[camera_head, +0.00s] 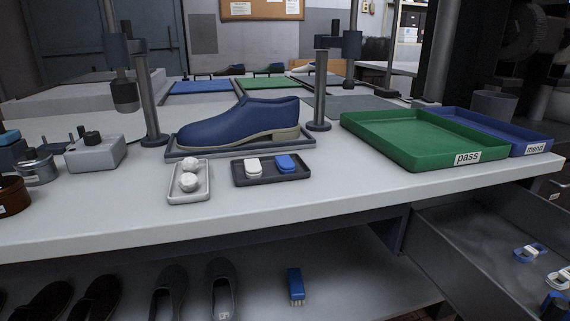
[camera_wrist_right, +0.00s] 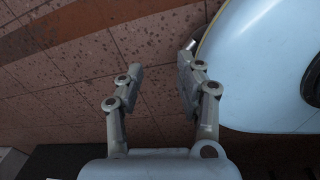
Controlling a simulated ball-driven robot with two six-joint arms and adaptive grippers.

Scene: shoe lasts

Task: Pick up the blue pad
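The blue pad (camera_head: 286,163) lies in a small dark grey tray (camera_head: 268,181) on the white table, in the tray's right part. A white pad (camera_head: 253,165) lies beside it on the left in the same tray. My right gripper (camera_wrist_right: 161,78) shows only in the right wrist view. Its two fingers are apart with nothing between them, over a reddish-brown tiled floor. It is away from the pad, which is not in that view. My left gripper is in neither view.
A blue shoe (camera_head: 240,124) on a base stands behind the tray, between two posts. A white tray (camera_head: 175,196) with white balls is to the left. A green "pass" tray (camera_head: 410,155) is to the right. An open drawer (camera_head: 470,250) juts out at lower right.

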